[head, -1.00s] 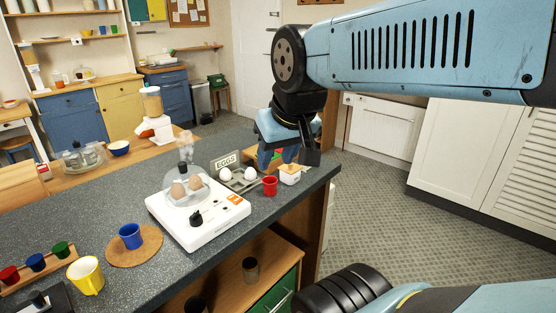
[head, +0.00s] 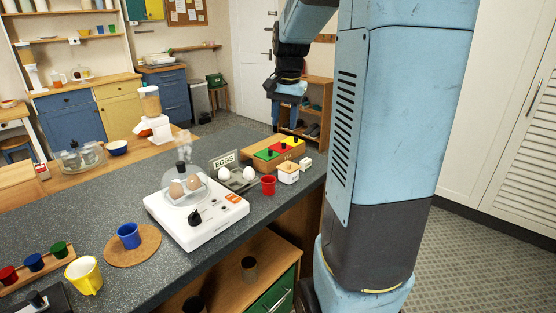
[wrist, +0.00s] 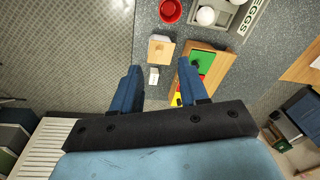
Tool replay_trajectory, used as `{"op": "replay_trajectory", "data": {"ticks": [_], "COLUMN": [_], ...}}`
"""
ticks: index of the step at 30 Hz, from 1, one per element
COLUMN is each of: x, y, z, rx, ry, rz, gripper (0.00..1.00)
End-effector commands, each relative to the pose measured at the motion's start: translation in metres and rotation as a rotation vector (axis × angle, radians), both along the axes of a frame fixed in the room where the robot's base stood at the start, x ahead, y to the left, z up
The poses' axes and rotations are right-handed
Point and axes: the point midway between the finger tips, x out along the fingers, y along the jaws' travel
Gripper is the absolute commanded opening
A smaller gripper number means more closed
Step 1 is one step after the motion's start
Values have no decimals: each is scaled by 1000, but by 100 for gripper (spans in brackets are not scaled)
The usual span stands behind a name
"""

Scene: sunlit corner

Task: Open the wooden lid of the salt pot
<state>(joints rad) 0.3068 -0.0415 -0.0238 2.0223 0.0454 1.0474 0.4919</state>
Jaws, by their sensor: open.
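The salt pot (head: 288,178) is a small white pot near the far right end of the dark counter. Its square wooden lid (head: 288,166) lies on top, with a small knob. The wrist view shows the lid (wrist: 158,55) from above, beyond my fingertips. My gripper (wrist: 159,78) is open and empty, with its two blue fingers spread apart. In the head view my gripper (head: 288,100) is past the counter's far end, higher than the pot and apart from it. My arm does not cover the pot.
A small white block (head: 306,163) stands just right of the pot. A wooden box with green, red and yellow panels (head: 266,153) is behind it. A red cup (head: 268,186), egg tray (head: 250,185) and white egg cooker (head: 215,220) stand to the left.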

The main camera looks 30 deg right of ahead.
Motion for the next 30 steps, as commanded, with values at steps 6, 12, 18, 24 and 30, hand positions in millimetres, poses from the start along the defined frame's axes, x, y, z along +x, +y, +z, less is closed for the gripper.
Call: {"op": "replay_trajectory", "data": {"ticks": [6, 12, 18, 24, 30], "x": [30, 38, 39, 40, 41], "y": [-37, -49, -49, -47, -46], "z": [-24, -33, -53, -87, -123], "rx": [33, 43, 44, 44, 44], "ry": [58, 75, 79, 79, 80], "rz": [-137, -181, -183, -181, -181], "gripper": [44, 44, 44, 44, 44]}}
